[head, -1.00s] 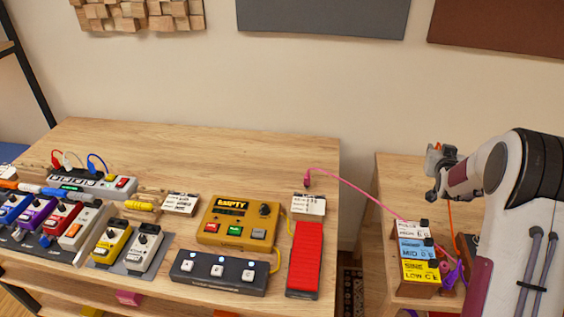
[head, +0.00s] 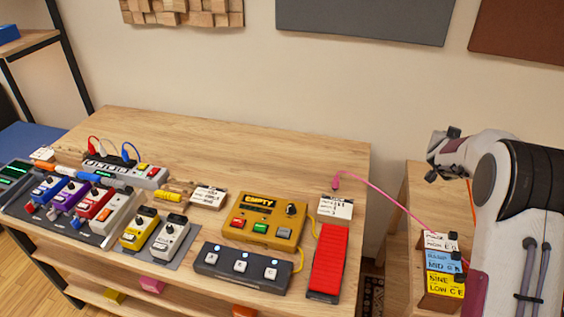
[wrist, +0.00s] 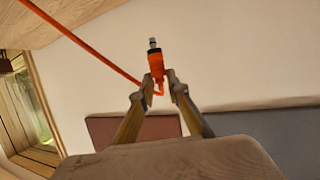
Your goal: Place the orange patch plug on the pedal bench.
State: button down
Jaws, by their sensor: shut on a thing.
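The orange patch plug (wrist: 157,66) is pinched between the two fingertips of my gripper (wrist: 158,84) in the wrist view, its metal tip pointing away from the fingers. An orange cord (wrist: 85,48) shows there too. In the head view my gripper (head: 438,156) is in the air at the right, above the side table and right of the pedal bench (head: 235,145). The plug cannot be made out there; a piece of orange cord (head: 471,195) hangs beside my arm. The pedal bench is a wooden table carrying pedals.
A yellow unit (head: 262,222), a red pedal (head: 327,262), a black footswitch (head: 240,268) and several small pedals crowd the bench's front. Its back strip is bare. A pink cable (head: 385,191) arches across the gap to labelled boxes (head: 442,263) on the side table.

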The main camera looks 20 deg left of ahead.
jog(key=a+m+g+h, duration=0.1)
jog(key=a+m+h, duration=0.2)
jog(key=a, duration=2.4)
jog(key=s+a+f, duration=0.2)
jog(key=s+a, duration=0.2)
jog(key=a, duration=0.5)
jog(key=s+a+f+n+y, duration=0.1)
jog(key=s+a+f, duration=0.2)
jog(key=a, duration=0.6)
jog(key=s+a+f, duration=0.2)
jog(key=s+a, duration=0.3)
jog(key=a, duration=0.4)
jog(key=shift+a+f+n, duration=0.2)
jog(key=shift+n, duration=0.1)
jog(key=shift+s+f, duration=0.1)
notch_tip(320, 180, down, 6)
jog(key=shift+f, duration=0.1)
jog(key=shift+f, duration=1.8)
